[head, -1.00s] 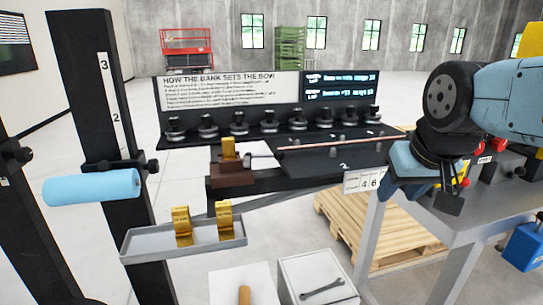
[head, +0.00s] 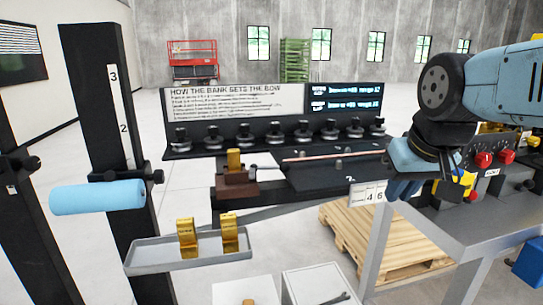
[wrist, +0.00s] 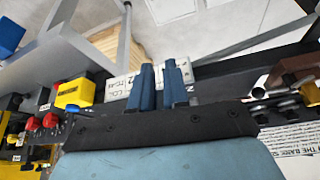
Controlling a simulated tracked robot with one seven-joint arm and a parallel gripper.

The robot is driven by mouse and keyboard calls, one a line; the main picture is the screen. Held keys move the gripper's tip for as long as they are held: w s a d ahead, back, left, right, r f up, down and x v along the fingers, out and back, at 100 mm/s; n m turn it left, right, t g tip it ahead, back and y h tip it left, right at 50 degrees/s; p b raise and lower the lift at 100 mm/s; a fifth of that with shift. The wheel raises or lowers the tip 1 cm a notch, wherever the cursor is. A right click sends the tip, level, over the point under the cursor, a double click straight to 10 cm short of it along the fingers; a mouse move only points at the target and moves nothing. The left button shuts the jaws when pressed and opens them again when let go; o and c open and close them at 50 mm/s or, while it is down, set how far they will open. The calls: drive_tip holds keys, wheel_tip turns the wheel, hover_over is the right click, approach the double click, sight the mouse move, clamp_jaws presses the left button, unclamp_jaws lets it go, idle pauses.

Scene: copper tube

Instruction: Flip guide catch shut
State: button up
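A brass upright piece (head: 234,159) stands on a red-brown block (head: 236,184) at the left end of the black bench; I cannot tell if it is the guide catch or how a catch stands. A thin copper tube (head: 320,156) lies along the bench to its right. My gripper (wrist: 158,66) shows two blue fingers with a narrow gap and nothing between them. In the head view my gripper (head: 402,188) hangs at the bench's right end, beside the white number label (head: 368,193), well apart from the brass piece. My arm hides what lies behind it.
A grey tray (head: 160,257) with two brass pieces hangs at front left, below a light-blue roller (head: 98,196). A row of black knobs (head: 273,133) lines the bench's back. A wooden pallet (head: 385,240) lies below.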

drive_tip(key=w+a+r, duration=0.1)
drive_tip(key=w, duration=0.1)
drive_tip(key=w+a+r+n+g, duration=0.1)
drive_tip(key=w+r, duration=0.1)
drive_tip(key=w+a+r+g, duration=0.1)
drive_tip(key=w+a+r, duration=0.1)
drive_tip(key=shift+w+r+n, duration=0.25)
drive_tip(key=shift+w+n, duration=0.15)
clamp_jaws()
drive_tip(key=w+a+r+n+g+h, duration=0.1)
drive_tip(key=w+a+r+n+g, duration=0.1)
drive_tip(key=w+a, duration=0.6)
drive_tip(key=w+a+r+n+g+h, duration=0.1)
drive_tip(key=w+a+r+n+g, duration=0.1)
drive_tip(key=w+a, duration=0.7)
drive_tip(key=shift+w+a+r+n+g, duration=0.25)
drive_tip(key=shift+a+r+n+g, duration=0.45)
drive_tip(key=shift+a, duration=1.9)
drive_tip(key=shift+f, duration=0.35)
